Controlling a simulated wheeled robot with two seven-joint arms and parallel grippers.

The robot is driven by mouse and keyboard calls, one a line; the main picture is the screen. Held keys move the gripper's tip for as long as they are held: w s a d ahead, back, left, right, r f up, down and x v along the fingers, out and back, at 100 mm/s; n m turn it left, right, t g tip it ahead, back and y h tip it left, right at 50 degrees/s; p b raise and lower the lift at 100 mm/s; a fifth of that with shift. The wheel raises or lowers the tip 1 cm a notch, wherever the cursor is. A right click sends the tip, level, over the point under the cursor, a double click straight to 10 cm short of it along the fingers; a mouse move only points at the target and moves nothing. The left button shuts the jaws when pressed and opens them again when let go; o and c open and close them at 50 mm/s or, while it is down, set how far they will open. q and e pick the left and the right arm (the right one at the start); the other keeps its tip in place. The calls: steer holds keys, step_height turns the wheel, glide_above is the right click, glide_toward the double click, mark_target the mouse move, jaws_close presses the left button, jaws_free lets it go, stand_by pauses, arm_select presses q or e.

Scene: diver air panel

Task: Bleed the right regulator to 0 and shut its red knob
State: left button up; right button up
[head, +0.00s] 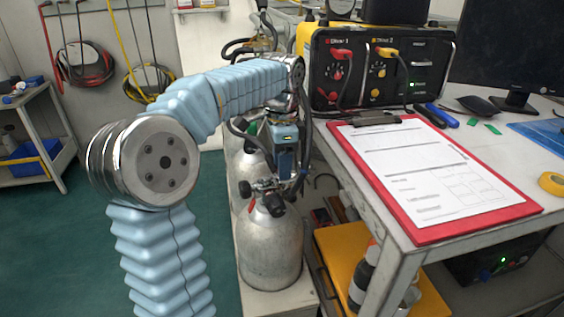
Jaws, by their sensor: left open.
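My left arm comes in from the lower left and bends over the silver cylinders. My left gripper (286,168) points down, open, above the valve (268,196) of the front silver cylinder (270,247). It hides much of the fittings there, and I cannot make out a regulator gauge or its reading. A small dark red part shows at the front valve; I cannot tell if it is the red knob. I cannot tell whether the fingers touch anything. Another silver cylinder (247,172) stands behind, with a green knob (250,129) near its top. My right gripper is out of view.
A white table (400,215) stands right of the cylinders, its edge close to my gripper. It holds a red clipboard (428,238), a yellow-and-black diver panel (385,98) with hoses, and a monitor (520,45). A yellow case (343,262) lies below. Green floor at left is clear.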

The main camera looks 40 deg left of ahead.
arm_select(q)
steer(key=shift+c, duration=0.3)
jaws_close()
